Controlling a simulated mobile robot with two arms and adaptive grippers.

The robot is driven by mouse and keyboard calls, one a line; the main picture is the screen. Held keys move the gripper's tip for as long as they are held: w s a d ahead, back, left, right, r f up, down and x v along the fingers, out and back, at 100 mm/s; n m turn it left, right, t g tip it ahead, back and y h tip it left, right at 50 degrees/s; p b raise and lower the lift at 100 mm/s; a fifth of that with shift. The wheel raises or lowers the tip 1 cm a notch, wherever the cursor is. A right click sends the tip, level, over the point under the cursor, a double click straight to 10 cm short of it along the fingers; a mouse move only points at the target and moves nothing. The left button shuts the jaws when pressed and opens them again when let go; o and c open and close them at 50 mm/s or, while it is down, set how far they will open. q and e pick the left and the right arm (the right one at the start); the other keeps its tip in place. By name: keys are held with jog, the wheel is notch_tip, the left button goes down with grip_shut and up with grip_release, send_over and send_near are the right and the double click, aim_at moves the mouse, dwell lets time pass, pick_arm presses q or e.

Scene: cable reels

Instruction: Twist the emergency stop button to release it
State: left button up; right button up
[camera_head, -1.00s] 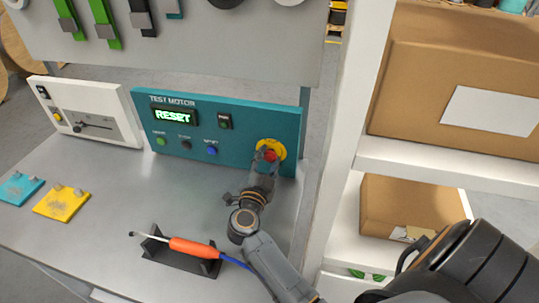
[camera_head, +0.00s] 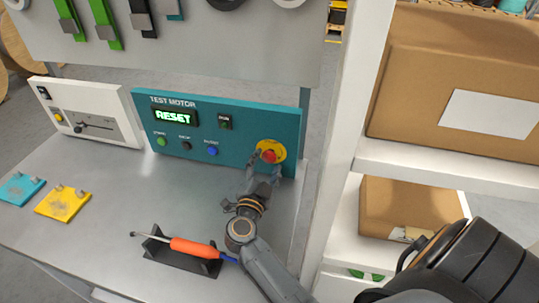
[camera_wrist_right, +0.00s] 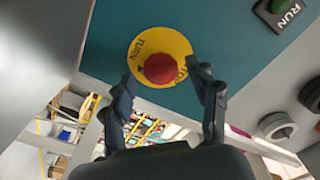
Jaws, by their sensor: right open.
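The red emergency stop button (camera_head: 269,156) sits on a yellow disc (camera_head: 275,147) at the right end of the teal test motor panel (camera_head: 222,118). The panel's display reads RESET. In the right wrist view the red button (camera_wrist_right: 160,69) and its yellow disc (camera_wrist_right: 139,46), marked TURN, are in plain sight. My right gripper (camera_head: 265,164) is open just in front of the button. In the right wrist view its fingers (camera_wrist_right: 163,83) stand to either side, slightly below the button, with nothing between them. I cannot tell whether a finger touches the disc. My left gripper is out of view.
An orange-handled tool (camera_head: 190,247) lies on a black holder (camera_head: 160,252) on the grey bench. Teal (camera_head: 20,190) and yellow (camera_head: 62,203) plates lie at the left. A white meter box (camera_head: 88,113) stands beside the panel. A white shelf post (camera_head: 345,140) rises close on the right.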

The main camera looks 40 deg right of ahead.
jog(key=p+v, duration=0.1)
jog(key=v, duration=0.5)
dwell(0.3)
dwell(0.5)
